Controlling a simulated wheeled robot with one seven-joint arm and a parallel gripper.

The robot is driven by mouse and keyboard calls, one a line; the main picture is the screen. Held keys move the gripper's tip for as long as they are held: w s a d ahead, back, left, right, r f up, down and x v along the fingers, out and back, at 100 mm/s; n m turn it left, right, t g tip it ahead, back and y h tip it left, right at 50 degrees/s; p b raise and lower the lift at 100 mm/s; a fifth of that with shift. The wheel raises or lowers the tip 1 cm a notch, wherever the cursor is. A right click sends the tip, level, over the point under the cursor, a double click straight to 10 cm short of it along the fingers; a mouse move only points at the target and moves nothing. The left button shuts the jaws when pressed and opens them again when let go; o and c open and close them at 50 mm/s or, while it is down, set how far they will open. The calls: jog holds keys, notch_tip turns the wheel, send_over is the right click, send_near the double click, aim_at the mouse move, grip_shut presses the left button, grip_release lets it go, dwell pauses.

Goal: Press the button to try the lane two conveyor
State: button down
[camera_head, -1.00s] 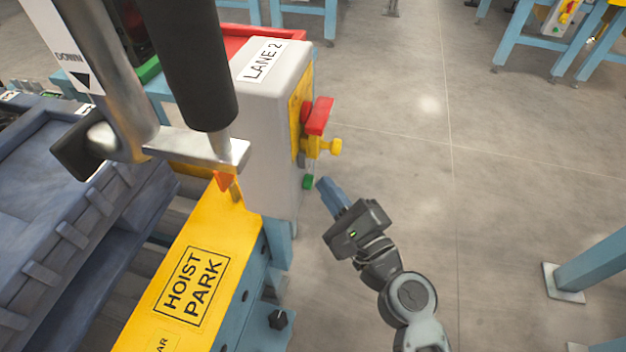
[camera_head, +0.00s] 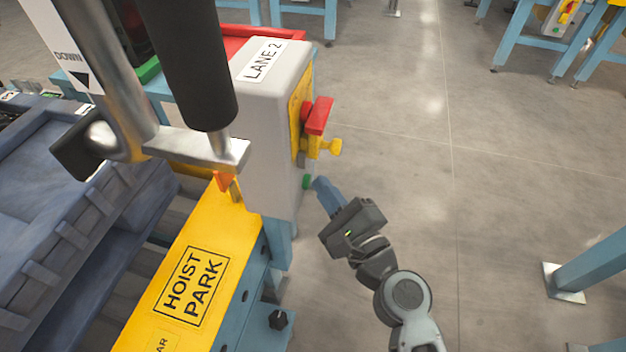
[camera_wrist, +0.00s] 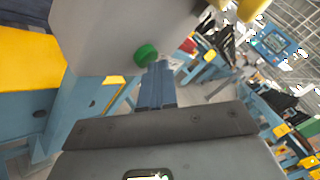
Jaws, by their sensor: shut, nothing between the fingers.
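The grey control box labelled LANE 2 (camera_head: 270,130) stands at the centre of the head view. A green button (camera_head: 307,181) sticks out low on its right face, below a red part (camera_head: 319,115) and a yellow part (camera_head: 325,146). My gripper (camera_head: 318,185) is shut and empty, its blue fingertips right beside the green button. In the wrist view the green button (camera_wrist: 146,55) is at the tips of my shut fingers (camera_wrist: 158,68), slightly to their left. I cannot tell whether the tips touch it.
A yellow beam marked HOIST PARK (camera_head: 190,285) and a hanging black handle (camera_head: 190,60) are left of the box. A blue-grey bin (camera_head: 60,200) lies further left. The floor right of my arm is open, with a blue post (camera_head: 590,268) at lower right.

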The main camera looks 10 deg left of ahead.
jog(key=shift+d, duration=0.9)
jog(key=shift+s+d+b, duration=0.15)
jog(key=shift+d+b, duration=0.15)
jog(key=shift+d, duration=2.2)
